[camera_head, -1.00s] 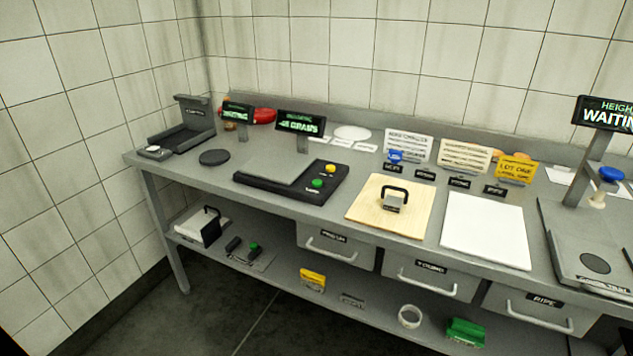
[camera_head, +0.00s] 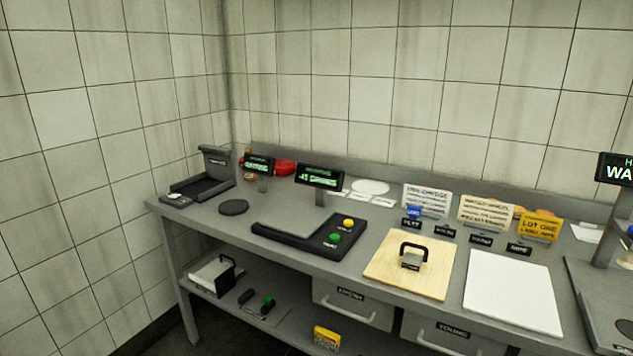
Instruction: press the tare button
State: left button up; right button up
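The weighing scale (camera_head: 284,236) is a dark slab with a grey plate, on the bench left of the wooden board. Two buttons sit on its right side: a yellow button (camera_head: 348,222) at the back and a green button (camera_head: 336,237) in front. Small labels lie by them, too blurred to read, so I cannot tell which is tare. A display (camera_head: 319,177) with green text stands behind the scale; it seems to show a negative grams reading. Neither of my grippers is in view.
A wooden board (camera_head: 388,273) with a black-handled block (camera_head: 411,256) and a white board (camera_head: 513,295) lie right of the scale. A dark round disc (camera_head: 233,207) lies left. Signs (camera_head: 426,200) stand behind. The lower shelf (camera_head: 290,328) holds tools. Tiled walls close the back and left.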

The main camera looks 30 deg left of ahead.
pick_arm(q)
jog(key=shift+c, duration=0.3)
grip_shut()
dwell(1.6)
